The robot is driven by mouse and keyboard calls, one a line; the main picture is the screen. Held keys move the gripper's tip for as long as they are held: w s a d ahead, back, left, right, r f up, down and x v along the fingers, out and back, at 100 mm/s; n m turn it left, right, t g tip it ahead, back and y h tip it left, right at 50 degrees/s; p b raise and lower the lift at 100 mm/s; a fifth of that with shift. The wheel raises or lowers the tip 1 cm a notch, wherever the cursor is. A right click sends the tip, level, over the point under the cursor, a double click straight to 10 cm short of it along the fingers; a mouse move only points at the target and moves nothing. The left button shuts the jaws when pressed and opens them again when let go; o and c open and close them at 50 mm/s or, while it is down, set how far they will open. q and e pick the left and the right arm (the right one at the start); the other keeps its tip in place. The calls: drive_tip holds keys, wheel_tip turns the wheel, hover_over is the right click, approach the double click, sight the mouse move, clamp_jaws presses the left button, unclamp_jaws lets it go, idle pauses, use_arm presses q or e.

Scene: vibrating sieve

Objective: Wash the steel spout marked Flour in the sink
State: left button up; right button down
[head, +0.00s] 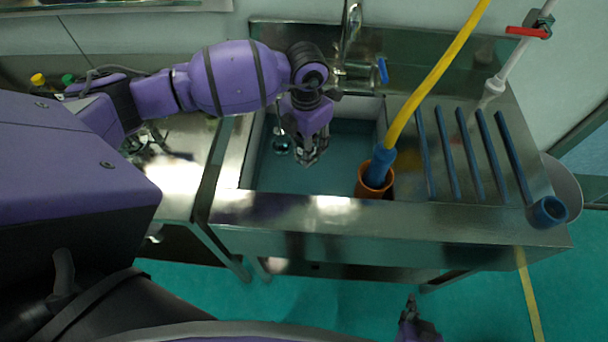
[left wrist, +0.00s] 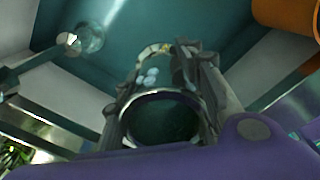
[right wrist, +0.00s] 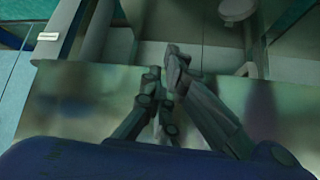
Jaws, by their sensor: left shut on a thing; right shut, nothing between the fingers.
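My left gripper (head: 312,150) reaches down over the sink basin (head: 345,165), left of the orange cup. In the left wrist view, its fingers (left wrist: 165,95) are shut on a round, hollow steel piece (left wrist: 160,97), taken to be the spout. Its dark round opening faces the camera, and small pale spots show near its far rim. No Flour marking is readable. In the head view the fingers largely hide the spout. My right gripper (head: 410,308) is low at the bottom edge, in front of the sink unit. Its fingertips (right wrist: 162,65) are together and empty in the right wrist view.
A yellow hose (head: 440,65) with a blue end stands in the orange cup (head: 361,188). A tap (head: 350,25) is behind the basin. A shiny ball-like piece (head: 282,144) is beside the left gripper. Blue bars (head: 447,155) cover the right side; a steel counter (head: 180,185) adjoins at left.

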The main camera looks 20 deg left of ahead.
use_arm(q)
wheel_tip(320, 180, up, 4)
drive_tip(key=shift+w+p, duration=0.1)
drive_tip(key=shift+p, duration=0.5)
drive_tip(key=shift+r, duration=2.9)
